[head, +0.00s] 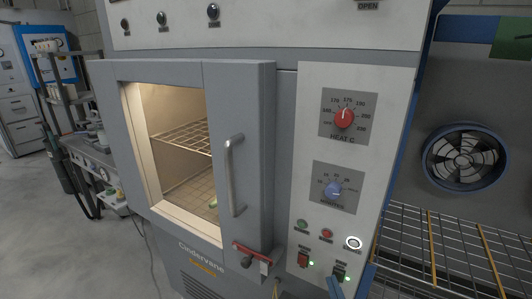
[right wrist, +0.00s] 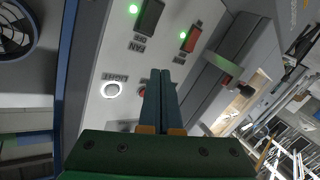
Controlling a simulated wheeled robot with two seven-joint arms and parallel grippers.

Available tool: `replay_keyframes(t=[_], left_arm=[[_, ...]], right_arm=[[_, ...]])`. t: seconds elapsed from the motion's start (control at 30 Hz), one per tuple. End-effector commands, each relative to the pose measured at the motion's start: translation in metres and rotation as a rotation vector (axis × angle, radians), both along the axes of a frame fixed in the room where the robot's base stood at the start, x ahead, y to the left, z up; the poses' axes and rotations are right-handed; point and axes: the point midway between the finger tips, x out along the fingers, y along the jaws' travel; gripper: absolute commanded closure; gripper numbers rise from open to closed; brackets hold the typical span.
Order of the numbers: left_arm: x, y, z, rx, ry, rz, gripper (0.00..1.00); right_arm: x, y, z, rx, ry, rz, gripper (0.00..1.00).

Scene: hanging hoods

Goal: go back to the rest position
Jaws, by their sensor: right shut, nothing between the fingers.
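My right gripper (head: 335,284) shows only by its blue fingertips at the bottom edge of the head view, in front of the lower control panel. In the right wrist view its two fingers (right wrist: 163,74) lie side by side, shut and empty. They point toward the panel and cover part of a red button; I cannot tell whether they touch it. My left gripper is not in view.
The grey oven (head: 238,68) has a shut windowed door with a bar handle (head: 234,175) and red latch (head: 252,252). The lights button (head: 354,243) glows white. A wire rack (head: 455,240) and fan (head: 464,158) are at right; open floor (head: 40,215) at left.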

Motion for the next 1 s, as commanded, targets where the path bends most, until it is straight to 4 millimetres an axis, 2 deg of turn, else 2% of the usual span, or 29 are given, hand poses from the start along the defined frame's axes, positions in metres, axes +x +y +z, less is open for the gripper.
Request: replay_keyframes(t=[0.1,0.2,0.4,0.57,0.83,1.0], left_arm=[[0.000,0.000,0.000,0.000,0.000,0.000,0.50],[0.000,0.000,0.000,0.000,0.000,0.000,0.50],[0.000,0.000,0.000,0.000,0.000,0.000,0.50],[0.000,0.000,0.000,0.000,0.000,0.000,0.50],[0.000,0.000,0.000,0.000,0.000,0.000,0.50],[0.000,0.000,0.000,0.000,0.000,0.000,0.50]], right_arm=[[-0.036,-0.012,-0.045,0.077,0.302,-0.073,1.00],[-0.070,-0.012,-0.073,0.124,0.519,-0.099,1.00],[-0.146,-0.001,-0.106,0.174,0.888,-0.101,1.00],[-0.211,0.010,-0.114,0.183,1.155,-0.073,1.00],[-0.209,0.012,-0.196,0.176,1.222,-0.076,1.00],[-0.222,0.012,-0.255,0.168,1.260,-0.075,1.00]])
